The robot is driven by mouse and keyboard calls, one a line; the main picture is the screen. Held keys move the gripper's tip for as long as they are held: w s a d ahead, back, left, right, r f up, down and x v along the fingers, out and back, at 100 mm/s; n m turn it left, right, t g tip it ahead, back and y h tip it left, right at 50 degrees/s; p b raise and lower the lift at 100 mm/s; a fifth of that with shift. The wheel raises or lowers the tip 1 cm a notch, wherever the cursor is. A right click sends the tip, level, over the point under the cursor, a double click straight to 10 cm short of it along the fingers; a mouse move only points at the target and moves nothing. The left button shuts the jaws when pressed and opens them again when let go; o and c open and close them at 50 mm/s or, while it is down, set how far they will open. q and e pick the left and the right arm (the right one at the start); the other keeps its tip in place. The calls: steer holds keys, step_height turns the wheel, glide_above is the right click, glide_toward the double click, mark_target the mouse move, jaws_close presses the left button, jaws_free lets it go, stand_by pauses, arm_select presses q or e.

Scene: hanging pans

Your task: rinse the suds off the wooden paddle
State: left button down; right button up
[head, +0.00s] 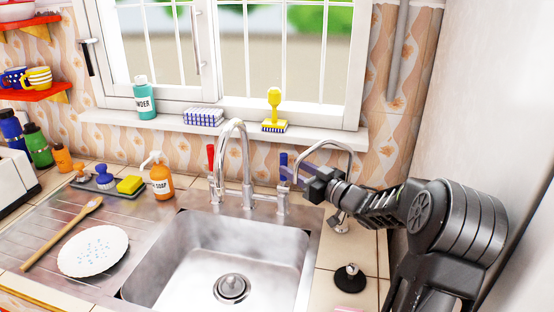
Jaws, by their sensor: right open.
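A long wooden utensil, which looks like the wooden paddle (62,233), lies diagonally on the ribbed drainboard left of the sink. Its broader end points toward the wall; I cannot make out suds on it. The steel sink (203,258) is empty, with a round drain (231,289). The tall curved faucet (247,160) has a red handle (211,158) on its left and a blue handle (283,166) on its right. No water stream shows. My right gripper (293,173) is open at the blue handle; I cannot tell if it touches. My left gripper is out of view.
A speckled white plate (93,251) lies beside the paddle. An orange soap bottle (160,178) and a tray with a yellow sponge (130,184) stand behind. A second thin curved faucet (350,160) and a black stopper (350,278) are right of the sink.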

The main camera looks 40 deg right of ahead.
steer(key=w+p, duration=0.1)
steer(key=w, duration=0.6)
steer(key=shift+w+a, duration=0.3)
steer(key=shift+a, duration=0.05)
jaws_close()
stand_by(1.0)
